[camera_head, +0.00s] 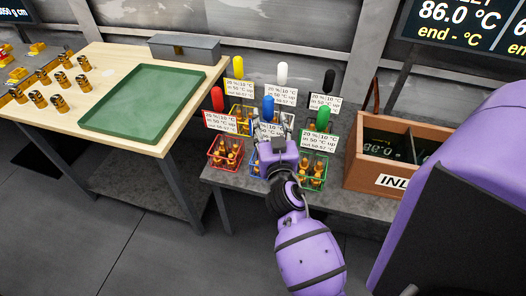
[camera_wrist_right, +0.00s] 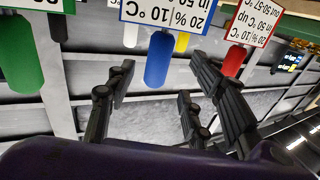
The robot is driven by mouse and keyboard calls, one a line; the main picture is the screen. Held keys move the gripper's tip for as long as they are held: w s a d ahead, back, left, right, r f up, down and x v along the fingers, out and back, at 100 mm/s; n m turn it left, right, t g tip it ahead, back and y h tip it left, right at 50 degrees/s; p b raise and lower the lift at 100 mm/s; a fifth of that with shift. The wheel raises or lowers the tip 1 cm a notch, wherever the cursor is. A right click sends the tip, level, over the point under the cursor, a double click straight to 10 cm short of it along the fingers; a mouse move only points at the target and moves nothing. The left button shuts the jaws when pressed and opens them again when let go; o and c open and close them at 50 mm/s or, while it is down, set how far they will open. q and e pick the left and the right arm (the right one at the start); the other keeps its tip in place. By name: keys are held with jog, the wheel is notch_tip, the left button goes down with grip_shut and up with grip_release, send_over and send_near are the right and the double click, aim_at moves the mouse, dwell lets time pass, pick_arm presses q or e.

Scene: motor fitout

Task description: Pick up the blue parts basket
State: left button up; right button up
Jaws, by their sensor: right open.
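The blue parts basket (camera_head: 254,168) stands in the front row on the grey bench, mostly hidden behind my right gripper. Its blue handle (camera_head: 268,108) rises above its white card. My right gripper (camera_head: 274,128) is in front of the card, below the top of the handle in the picture. In the right wrist view the blue handle (camera_wrist_right: 158,60) appears between the fingers of the open gripper (camera_wrist_right: 163,72). I cannot tell whether the fingers touch it. My left gripper is not in view.
A red basket (camera_head: 225,154) stands close on the left and a green basket (camera_head: 313,171) close on the right. Yellow, white and black handles stand behind. A brown box (camera_head: 372,180) is at the right. A wooden table with a green tray (camera_head: 145,103) is at the left.

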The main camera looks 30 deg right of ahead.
aim_at(269, 112)
jog(key=shift+r+x, duration=0.2)
jog(key=shift+x, duration=0.95)
jog(key=p+x, duration=0.1)
jog(key=x, duration=0.2)
jog(key=shift+w+d+f, duration=0.1)
jog(key=shift+w+d, duration=0.15)
jog(key=shift+d, duration=0.05)
jog(key=shift+w+d+f, duration=0.1)
jog(key=shift+w+d, duration=0.05)
jog(key=shift+w, duration=0.1)
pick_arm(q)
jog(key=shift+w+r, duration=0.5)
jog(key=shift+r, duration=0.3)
pick_arm(e)
jog(key=shift+c, duration=0.3)
jog(key=shift+c, duration=1.3)
jog(key=c, duration=0.8)
grip_shut()
